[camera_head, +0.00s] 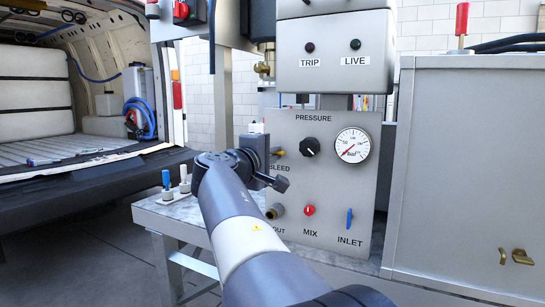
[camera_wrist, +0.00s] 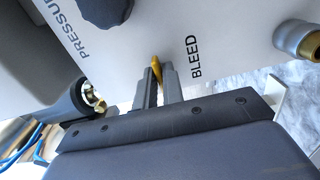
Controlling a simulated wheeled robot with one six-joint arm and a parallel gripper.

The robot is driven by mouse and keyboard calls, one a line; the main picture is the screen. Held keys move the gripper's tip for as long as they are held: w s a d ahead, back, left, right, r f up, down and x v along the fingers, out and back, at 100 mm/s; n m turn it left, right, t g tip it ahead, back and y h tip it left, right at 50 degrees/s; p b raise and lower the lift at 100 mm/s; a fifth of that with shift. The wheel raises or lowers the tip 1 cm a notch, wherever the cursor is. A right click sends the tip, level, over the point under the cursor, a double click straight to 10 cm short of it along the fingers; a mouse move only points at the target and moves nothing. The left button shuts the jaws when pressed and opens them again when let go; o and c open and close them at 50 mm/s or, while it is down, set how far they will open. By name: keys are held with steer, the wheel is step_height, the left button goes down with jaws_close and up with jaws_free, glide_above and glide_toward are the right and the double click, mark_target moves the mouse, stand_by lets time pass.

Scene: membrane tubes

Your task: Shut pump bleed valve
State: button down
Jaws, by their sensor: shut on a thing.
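The pump panel (camera_head: 320,210) stands upright in the head view, with a BLEED label on its left side, partly covered by my arm. The bleed valve's yellow handle (camera_head: 280,153) shows just above that label, beside my gripper (camera_head: 268,150). In the wrist view the yellow handle (camera_wrist: 155,62) stands between the fingertips of my gripper (camera_wrist: 158,74), next to the word BLEED. The fingers are shut on it. The valve's body and most of the handle are hidden by the fingers and wrist.
A black pressure knob (camera_head: 310,147) and a gauge (camera_head: 352,145) sit right of the valve. Below are a brass outlet (camera_head: 275,211), a red MIX knob (camera_head: 309,210) and a blue INLET lever (camera_head: 349,219). A metal cabinet (camera_head: 470,180) stands close at right.

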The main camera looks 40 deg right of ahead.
steer(key=shift+f, duration=0.1)
steer(key=c, duration=1.6)
jaws_free()
steer(key=p+v, duration=0.1)
steer(key=v, duration=0.9)
steer(key=shift+s+a+p, duration=0.2)
steer(key=shift+a+p, duration=0.15)
steer(key=shift+p, duration=0.05)
steer(key=shift+d, duration=0.1)
steer(key=b+x, duration=0.1)
steer(key=x, duration=0.9)
steer(key=shift+w+d, duration=0.2)
steer(key=shift+d, duration=0.1)
steer(key=shift+a+b, duration=0.15)
steer(key=shift+b, duration=0.15)
